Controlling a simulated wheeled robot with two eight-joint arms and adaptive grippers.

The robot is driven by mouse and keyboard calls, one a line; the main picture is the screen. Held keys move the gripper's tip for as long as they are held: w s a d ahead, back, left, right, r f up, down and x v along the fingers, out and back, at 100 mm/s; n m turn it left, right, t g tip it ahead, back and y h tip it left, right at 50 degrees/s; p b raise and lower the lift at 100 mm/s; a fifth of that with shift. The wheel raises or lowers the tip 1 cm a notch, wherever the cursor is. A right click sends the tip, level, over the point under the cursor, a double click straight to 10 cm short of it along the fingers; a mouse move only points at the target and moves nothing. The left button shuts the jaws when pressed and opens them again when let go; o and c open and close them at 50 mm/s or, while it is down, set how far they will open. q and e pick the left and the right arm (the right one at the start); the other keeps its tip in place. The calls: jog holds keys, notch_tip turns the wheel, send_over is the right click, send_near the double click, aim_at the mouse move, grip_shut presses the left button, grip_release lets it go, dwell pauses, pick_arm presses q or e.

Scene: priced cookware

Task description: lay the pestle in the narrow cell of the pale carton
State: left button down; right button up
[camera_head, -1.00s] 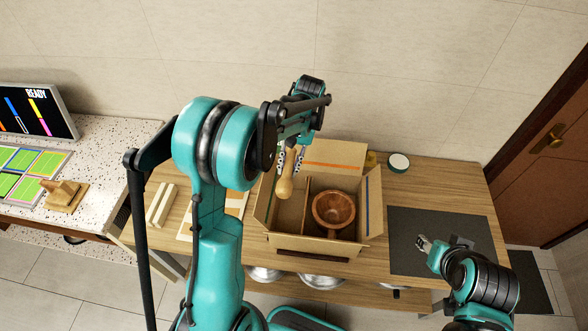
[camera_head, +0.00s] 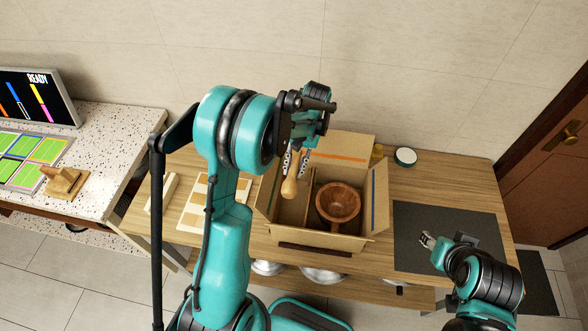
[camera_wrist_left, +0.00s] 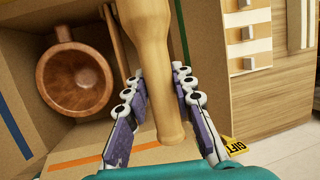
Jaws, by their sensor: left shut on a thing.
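The wooden pestle (camera_head: 289,187) is held in my left gripper (camera_head: 297,162), hanging over the left part of the pale carton (camera_head: 333,243). In the left wrist view the pestle (camera_wrist_left: 150,70) runs between the two fingers of the left gripper (camera_wrist_left: 158,105). The open carton has a divider (camera_head: 309,196) with a narrow cell to its left and a wider cell to its right. A brown wooden mortar (camera_head: 338,203) sits in the wider cell. My right gripper (camera_head: 428,240) is at the right over the dark mat; its jaw gap is too small to read.
The wooden table carries a dark mat (camera_head: 420,220) at right, a round white-topped tin (camera_head: 405,156) behind the carton, and a pale patterned board (camera_head: 197,213) at left. A speckled counter (camera_head: 110,125) with a screen (camera_head: 35,97) stands further left. Carton flaps stand up around its opening.

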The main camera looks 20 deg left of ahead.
pick_arm(q)
jog(key=shift+f+b, duration=6.7)
jog(key=shift+f, duration=2.6)
jog(key=c, duration=1.2)
grip_release()
notch_tip(320, 180, up, 20)
jog(key=p, duration=1.2)
jog(key=shift+f, duration=0.25)
jog(key=shift+f, duration=0.1)
